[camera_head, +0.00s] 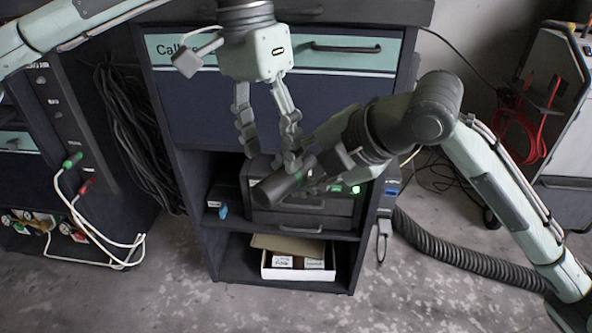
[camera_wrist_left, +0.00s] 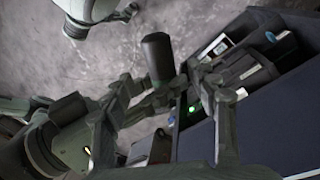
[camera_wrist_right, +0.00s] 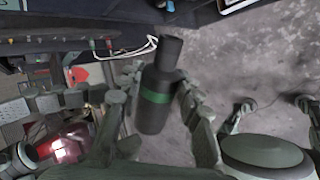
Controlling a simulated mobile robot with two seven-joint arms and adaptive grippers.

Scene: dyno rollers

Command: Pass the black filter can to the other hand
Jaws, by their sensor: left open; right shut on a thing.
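The black filter can (camera_head: 281,184) is a dark cylinder with a narrower neck and a green band, seen clearly in the right wrist view (camera_wrist_right: 157,95). My right gripper (camera_wrist_right: 160,90) is shut on it and holds it tilted in front of the cabinet. My left gripper (camera_head: 271,157) comes down from above, open, with its fingertips close to the can. In the left wrist view the can (camera_wrist_left: 158,58) shows by the open fingertips; whether they touch it cannot be told.
Behind is a dark cabinet (camera_head: 180,200) with a teal drawer (camera_head: 340,52) and open shelves. A grey case (camera_head: 300,218) sits on the upper shelf, an open box (camera_head: 270,272) on the lower. A black hose (camera_head: 450,262) lies at right. Cables hang at left.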

